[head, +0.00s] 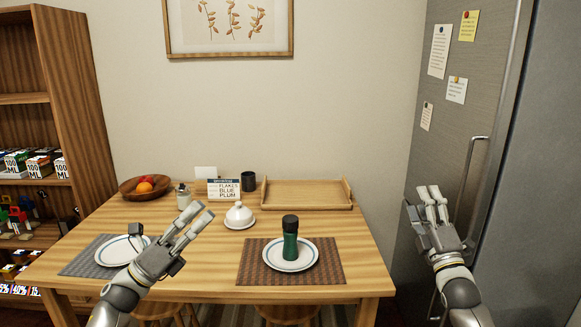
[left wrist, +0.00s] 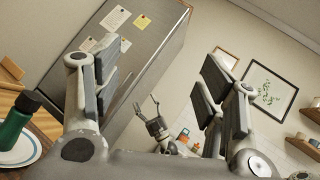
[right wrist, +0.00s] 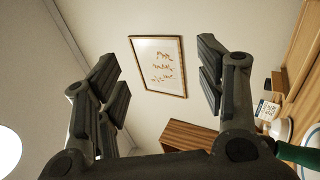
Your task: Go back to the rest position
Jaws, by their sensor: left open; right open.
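My left gripper (head: 192,225) is open and empty in the head view, raised in front of the table's left part and overlapping the left plate in the picture. My right gripper (head: 434,200) is open and empty, to the right of the table in front of the fridge. In the left wrist view nothing is between the fingers (left wrist: 165,95). In the right wrist view nothing is between the fingers (right wrist: 160,90) either; the wall and framed picture show beyond them.
The wooden table (head: 213,262) holds a green bottle (head: 290,240) on the right plate (head: 309,263), a left plate (head: 108,251), a white lidded dish (head: 239,215), a tray (head: 304,194), a fruit bowl (head: 134,193) and a sign (head: 223,189). A shelf (head: 76,110) stands left, a fridge (head: 462,100) right.

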